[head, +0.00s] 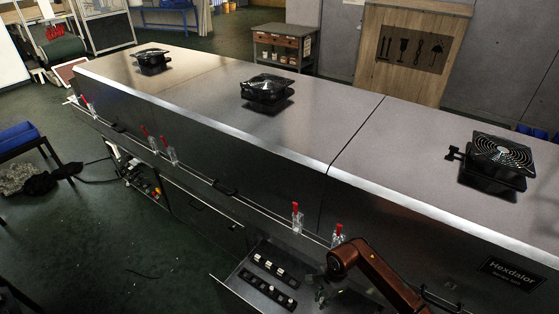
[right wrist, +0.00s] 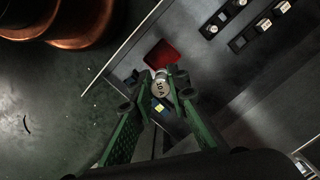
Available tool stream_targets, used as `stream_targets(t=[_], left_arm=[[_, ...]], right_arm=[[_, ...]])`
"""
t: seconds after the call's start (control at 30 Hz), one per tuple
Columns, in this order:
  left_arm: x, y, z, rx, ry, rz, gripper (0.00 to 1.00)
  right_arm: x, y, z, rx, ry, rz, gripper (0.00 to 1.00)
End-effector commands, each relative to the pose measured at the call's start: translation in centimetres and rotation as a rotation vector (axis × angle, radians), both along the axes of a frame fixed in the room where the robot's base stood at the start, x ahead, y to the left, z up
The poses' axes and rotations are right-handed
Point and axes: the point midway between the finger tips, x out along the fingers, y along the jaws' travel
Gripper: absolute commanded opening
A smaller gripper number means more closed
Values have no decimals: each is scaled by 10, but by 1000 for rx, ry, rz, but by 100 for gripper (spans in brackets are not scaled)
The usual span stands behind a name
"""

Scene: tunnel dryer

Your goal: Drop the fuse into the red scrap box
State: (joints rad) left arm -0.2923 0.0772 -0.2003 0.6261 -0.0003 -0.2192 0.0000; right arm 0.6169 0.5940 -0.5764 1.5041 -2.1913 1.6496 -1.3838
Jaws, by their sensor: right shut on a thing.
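The fuse (right wrist: 159,88), a small pale cylinder marked "10A", sits between the fingertips of my right gripper (right wrist: 160,85), which is shut on it. In the head view my right gripper (head: 322,289) is dark and small, beside the right end of the pulled-out drawer. A red square (right wrist: 162,55), seemingly the red scrap box, lies just beyond the fuse in the right wrist view; the fuse and fingertips cover its near edge. I cannot tell the height gap between them. The red box cannot be made out in the head view. My left gripper is not in view.
The open drawer (head: 232,283) holds two rows of black fuse holders (head: 270,291), some with white parts. The long dryer housing (head: 215,85) with red-handled latches (head: 297,212) stands behind the drawer.

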Motion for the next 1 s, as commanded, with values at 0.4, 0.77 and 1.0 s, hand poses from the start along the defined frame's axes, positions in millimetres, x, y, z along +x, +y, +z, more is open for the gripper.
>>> stream_targets(t=[0.4,0.77,1.0], left_arm=[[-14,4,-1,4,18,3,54],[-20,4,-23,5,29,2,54],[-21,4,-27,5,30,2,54]], right_arm=[[-8,3,-57,-1,-1,-250,0],[-8,3,-95,-1,-2,-246,0],[-8,3,-101,-1,-4,-244,0]])
